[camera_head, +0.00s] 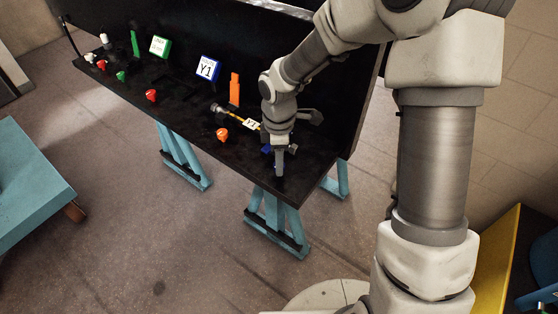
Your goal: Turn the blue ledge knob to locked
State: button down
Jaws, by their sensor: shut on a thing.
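The blue ledge knob (266,149) shows as a small blue patch on the black ledge, near its right end. My gripper (279,170) points down at it from above and is shut on it. The fingers and wrist cover most of the knob. I cannot tell which way the knob is turned, and no locked mark can be read here.
An orange knob (222,134) and red knob (151,95) sit left along the black ledge (185,122). A tagged hose (250,123) lies close behind my gripper. An orange upright (235,88) and blue Y1 sign (207,68) stand behind. Open floor lies in front.

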jog(key=m+b, duration=0.2)
jog(key=m, duration=0.2)
jog(key=shift+f, duration=0.1)
jog(key=m+b, duration=0.2)
jog(key=m, duration=0.2)
jog(key=shift+m, duration=0.4)
jog(key=m+b, duration=0.1)
jog(key=m, duration=0.3)
jog(key=shift+m+b, duration=0.6)
jog(key=shift+m, duration=1.2)
jog(key=shift+c, duration=2.4)
grip_release()
jog(key=shift+r, duration=0.2)
